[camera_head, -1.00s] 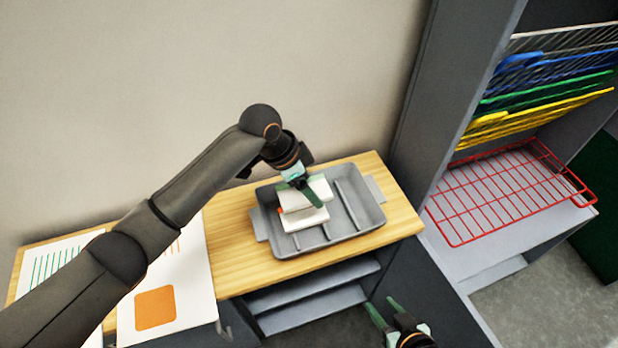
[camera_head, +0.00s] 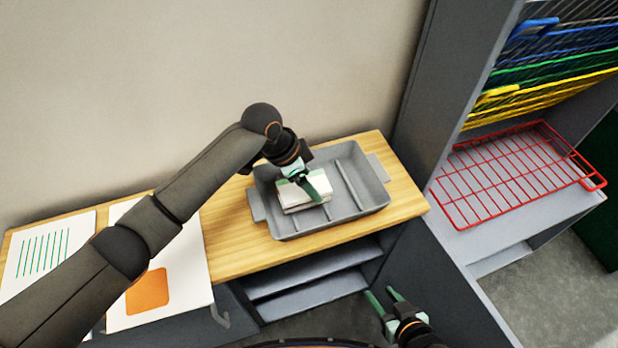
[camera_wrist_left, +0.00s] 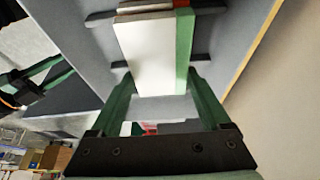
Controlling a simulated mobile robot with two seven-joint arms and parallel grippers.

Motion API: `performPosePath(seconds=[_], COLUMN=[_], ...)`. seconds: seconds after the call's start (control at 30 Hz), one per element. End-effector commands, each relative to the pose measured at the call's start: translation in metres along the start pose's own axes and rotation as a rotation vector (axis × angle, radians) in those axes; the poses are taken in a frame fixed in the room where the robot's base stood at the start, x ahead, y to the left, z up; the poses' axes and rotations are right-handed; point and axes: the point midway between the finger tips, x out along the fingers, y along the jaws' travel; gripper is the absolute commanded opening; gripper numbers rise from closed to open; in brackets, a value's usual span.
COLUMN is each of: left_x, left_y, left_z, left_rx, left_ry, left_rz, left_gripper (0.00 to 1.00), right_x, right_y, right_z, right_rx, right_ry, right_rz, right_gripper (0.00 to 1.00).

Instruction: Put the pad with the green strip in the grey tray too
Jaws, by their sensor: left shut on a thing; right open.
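The white pad with the green strip (camera_head: 316,184) is inside the grey tray (camera_head: 346,212). It also shows large in the left wrist view (camera_wrist_left: 146,52), with its green strip along the right edge. My left gripper (camera_wrist_left: 160,82) is shut on this pad, one finger on each side. In the head view the green finger of my left gripper (camera_head: 308,186) partly hides the pad. Another pad shows as an edge just under it; whether they touch I cannot tell. My right gripper (camera_head: 381,293) is open and empty, low in front of the table.
The tray's right part, beyond a divider, is empty. The wooden table (camera_head: 232,240) holds sheets with teal lines (camera_head: 45,252) and an orange square (camera_head: 148,292) at left. At right, a grey shelf unit holds a red wire rack (camera_head: 510,180) and coloured racks above.

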Motion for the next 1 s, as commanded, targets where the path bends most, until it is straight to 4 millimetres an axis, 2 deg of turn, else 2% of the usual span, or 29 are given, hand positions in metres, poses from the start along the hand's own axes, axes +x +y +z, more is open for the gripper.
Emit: performPosePath(seconds=[0.03,0.07,0.2,0.47,0.57,0.67,1.0], left_x=[0.0,0.0,0.0,-0.001,-0.007,-0.022,-0.095], left_y=[0.0,0.0,0.0,0.0,0.0,-0.001,-0.001], left_z=[0.0,0.0,0.0,0.0,-0.001,0.0,-0.001], left_rx=[0.0,0.0,0.0,0.0,0.001,0.0,0.001], left_ry=[0.001,0.001,0.001,0.0,0.001,0.002,0.002], left_rz=[0.0,0.0,0.0,0.0,-0.001,-0.004,-0.003], left_gripper=[0.23,0.82,0.98,1.0,1.0,1.0,1.0], right_x=[0.0,0.0,0.0,0.0,-0.001,-0.001,-0.003], right_y=[0.0,0.0,0.0,0.0,0.0,0.0,0.0], right_z=[0.0,0.0,-0.001,-0.001,-0.001,-0.002,-0.004], right_rx=[0.0,0.0,0.0,0.0,0.0,0.0,0.0], right_ry=[0.001,0.001,0.001,0.001,0.001,0.001,0.001], right_rz=[0.0,0.0,0.0,0.0,0.0,0.0,0.0], right_gripper=[0.47,0.47,0.47,0.47,0.47,0.47,0.47])
